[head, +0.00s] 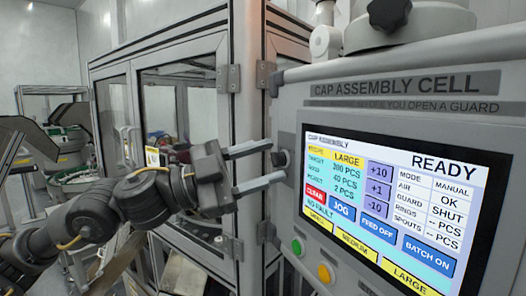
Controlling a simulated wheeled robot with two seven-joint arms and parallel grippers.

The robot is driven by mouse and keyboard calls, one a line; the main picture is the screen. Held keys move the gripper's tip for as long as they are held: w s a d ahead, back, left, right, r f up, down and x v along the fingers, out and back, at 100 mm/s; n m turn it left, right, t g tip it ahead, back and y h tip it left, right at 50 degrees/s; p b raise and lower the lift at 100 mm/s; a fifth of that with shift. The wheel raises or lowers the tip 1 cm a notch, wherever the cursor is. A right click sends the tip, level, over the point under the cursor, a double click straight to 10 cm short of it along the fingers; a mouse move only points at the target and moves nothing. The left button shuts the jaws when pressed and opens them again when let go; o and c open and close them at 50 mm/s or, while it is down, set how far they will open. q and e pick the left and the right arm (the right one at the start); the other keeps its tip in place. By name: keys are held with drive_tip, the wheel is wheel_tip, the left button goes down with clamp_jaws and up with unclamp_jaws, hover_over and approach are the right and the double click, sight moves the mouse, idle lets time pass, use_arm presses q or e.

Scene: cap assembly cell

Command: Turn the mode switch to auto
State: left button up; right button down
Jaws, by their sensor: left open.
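The mode switch (280,158) is a small dark knob on the grey panel, just left of the screen. My left gripper (276,163) is open, with one finger above the knob and one below it. The fingertips reach the knob's area; I cannot tell whether they touch it. The knob's exact pointing direction is too small to read. The screen (385,205) shows READY and lists MODE as MANUAL. My right gripper is not in view.
A green button (297,247) and a yellow button (325,273) sit below the screen's left edge. A framed guard enclosure (185,100) with glass doors stands behind my left arm. A bowl feeder (75,180) is at the far left.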

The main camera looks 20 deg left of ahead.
use_arm(q)
drive_tip(key=shift+w+d, duration=0.1)
drive_tip(key=shift+c, duration=0.3)
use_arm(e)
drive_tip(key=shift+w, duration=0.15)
use_arm(q)
drive_tip(key=c, duration=0.9)
drive_tip(key=shift+c, duration=0.2)
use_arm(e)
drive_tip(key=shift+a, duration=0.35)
